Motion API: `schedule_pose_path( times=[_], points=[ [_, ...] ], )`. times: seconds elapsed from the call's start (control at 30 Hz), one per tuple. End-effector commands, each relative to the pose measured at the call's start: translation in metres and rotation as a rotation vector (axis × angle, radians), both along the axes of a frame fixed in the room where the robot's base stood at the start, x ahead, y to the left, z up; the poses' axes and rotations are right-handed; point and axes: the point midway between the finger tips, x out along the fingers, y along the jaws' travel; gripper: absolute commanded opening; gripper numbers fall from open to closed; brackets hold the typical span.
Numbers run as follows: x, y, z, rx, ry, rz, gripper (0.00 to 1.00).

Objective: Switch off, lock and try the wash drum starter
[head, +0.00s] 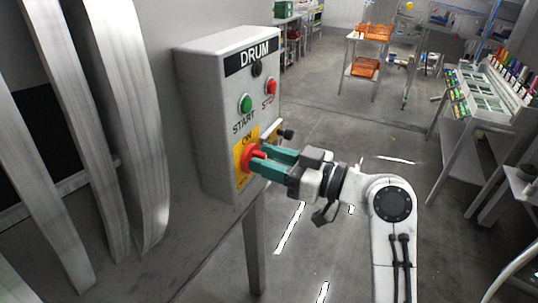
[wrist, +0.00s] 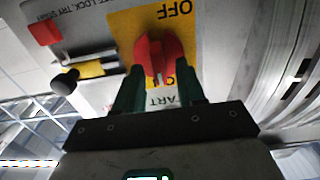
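The grey drum starter box (head: 205,95) carries a DRUM label (head: 252,57), a green START button (head: 245,103) and a red STOP button (head: 271,87). Its red rotary handle (head: 252,157) sits on a yellow plate marked ON. In the wrist view the handle (wrist: 158,58) stands lengthwise between ON and OFF markings; which it points to I cannot tell. My gripper (head: 264,161) is at the handle, its green fingers apart on either side; it also shows in the wrist view (wrist: 158,85). Contact is unclear. A red block (wrist: 45,32) is beside the plate, possibly a padlock.
A black knob (head: 286,134) projects beside the yellow plate at the box's right edge. Curved metal panels (head: 125,110) stand close on the left. A bench with trays (head: 485,95) and an orange-crate trolley (head: 368,45) stand farther right. The floor between is mostly clear.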

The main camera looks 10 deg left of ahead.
Motion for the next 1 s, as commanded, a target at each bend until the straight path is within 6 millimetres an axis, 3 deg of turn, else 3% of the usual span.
schedule_pose_path(
  times=[0.3,0.7,1.0],
  points=[
    [0.0008,0.0026,-0.0004,0.0,0.0,0.0,0.39],
    [0.0007,0.0023,-0.0002,0.0,0.0,0.0,0.01],
    [0.0008,0.0022,-0.0007,-0.001,-0.003,0.0,0.0]
  ],
)
